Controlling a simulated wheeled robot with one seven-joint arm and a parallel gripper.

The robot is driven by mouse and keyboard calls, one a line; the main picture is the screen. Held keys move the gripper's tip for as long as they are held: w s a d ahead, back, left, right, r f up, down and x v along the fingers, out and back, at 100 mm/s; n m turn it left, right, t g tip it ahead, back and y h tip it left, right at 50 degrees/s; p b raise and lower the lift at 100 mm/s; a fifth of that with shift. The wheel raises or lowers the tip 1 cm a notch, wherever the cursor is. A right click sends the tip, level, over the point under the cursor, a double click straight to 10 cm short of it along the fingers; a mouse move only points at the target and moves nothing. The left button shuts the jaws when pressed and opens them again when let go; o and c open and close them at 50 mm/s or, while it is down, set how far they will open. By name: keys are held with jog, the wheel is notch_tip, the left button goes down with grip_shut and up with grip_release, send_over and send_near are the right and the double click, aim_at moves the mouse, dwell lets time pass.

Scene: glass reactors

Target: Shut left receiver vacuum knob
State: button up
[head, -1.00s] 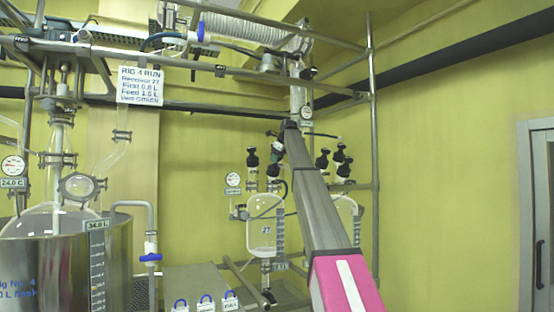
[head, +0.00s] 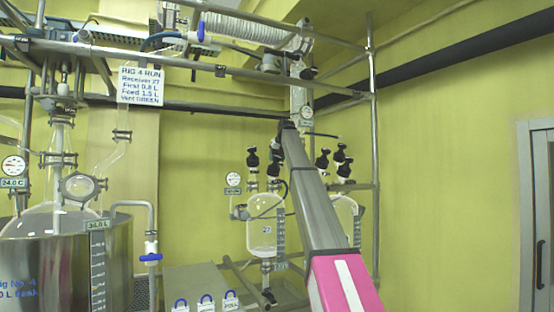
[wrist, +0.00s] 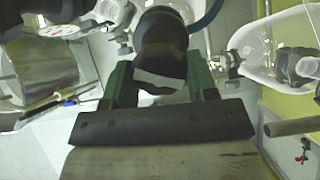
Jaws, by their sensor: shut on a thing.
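The left receiver (head: 263,232), a clear glass vessel marked 27, hangs on the rack at the middle of the head view. Black knobs (head: 252,157) stand on its top fittings. My gripper (wrist: 162,78) has green fingers on either side of a black knob (wrist: 160,45) in the wrist view and is shut on it. In the head view my arm reaches up to the left receiver's top and partly hides the gripper. Which of the receiver's knobs is held cannot be told for certain.
A second receiver (head: 347,212) with black knobs (head: 322,160) stands right of the first, partly behind my arm. A round gauge (head: 233,179) is at the left receiver's left. A steel vessel (head: 60,262) stands at left.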

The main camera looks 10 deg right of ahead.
jog(key=shift+m, duration=0.3)
jog(key=o, duration=0.9)
jog(key=shift+s+r, duration=0.1)
jog(key=shift+s, duration=0.05)
jog(key=v, duration=1)
jog(key=shift+s+r, duration=0.2)
